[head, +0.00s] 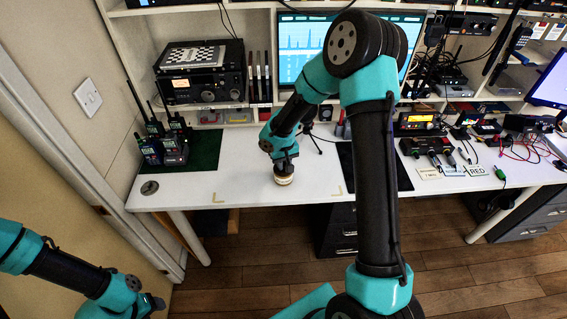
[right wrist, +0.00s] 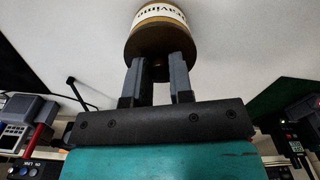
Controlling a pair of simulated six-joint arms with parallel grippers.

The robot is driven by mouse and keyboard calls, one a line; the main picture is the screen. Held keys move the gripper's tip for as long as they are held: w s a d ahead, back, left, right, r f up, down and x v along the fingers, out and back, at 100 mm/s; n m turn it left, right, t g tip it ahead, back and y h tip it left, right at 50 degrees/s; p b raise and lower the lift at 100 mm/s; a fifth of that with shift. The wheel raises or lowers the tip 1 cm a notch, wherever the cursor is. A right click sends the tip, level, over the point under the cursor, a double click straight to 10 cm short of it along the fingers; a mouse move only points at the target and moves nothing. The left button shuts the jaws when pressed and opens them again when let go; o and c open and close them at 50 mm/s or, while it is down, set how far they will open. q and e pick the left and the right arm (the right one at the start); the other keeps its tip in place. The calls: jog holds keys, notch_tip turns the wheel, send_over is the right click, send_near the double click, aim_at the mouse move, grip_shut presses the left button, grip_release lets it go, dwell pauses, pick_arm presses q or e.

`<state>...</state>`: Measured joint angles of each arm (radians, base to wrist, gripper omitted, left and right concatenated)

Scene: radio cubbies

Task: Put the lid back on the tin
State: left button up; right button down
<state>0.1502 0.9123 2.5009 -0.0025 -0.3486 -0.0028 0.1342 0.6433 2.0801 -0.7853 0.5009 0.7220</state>
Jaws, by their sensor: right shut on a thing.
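The tin (head: 284,180) is a small round cream-and-brown can standing on the white desk, below my right gripper (head: 285,164). In the right wrist view its cream label with dark lettering (right wrist: 158,17) shows at the top. The lid (right wrist: 160,42) is a brown disc facing my right gripper (right wrist: 158,66), whose two fingers are shut on its knob. The lid lies against the tin's end and in line with it; I cannot tell whether it is fully seated. My left gripper (head: 150,303) is at the lower left, away from the desk; its jaws are unclear.
Several handheld radios (head: 165,143) stand on a green mat (head: 206,150) at the left. A small round grey piece (head: 149,187) lies near the desk's left edge. A black mat (head: 352,168) lies right of the tin.

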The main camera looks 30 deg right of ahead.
jog(key=c, duration=0.9)
grip_release()
jog(key=shift+o, duration=0.3)
jog(key=o, duration=0.4)
jog(key=shift+r, duration=0.1)
jog(key=shift+r, duration=3.4)
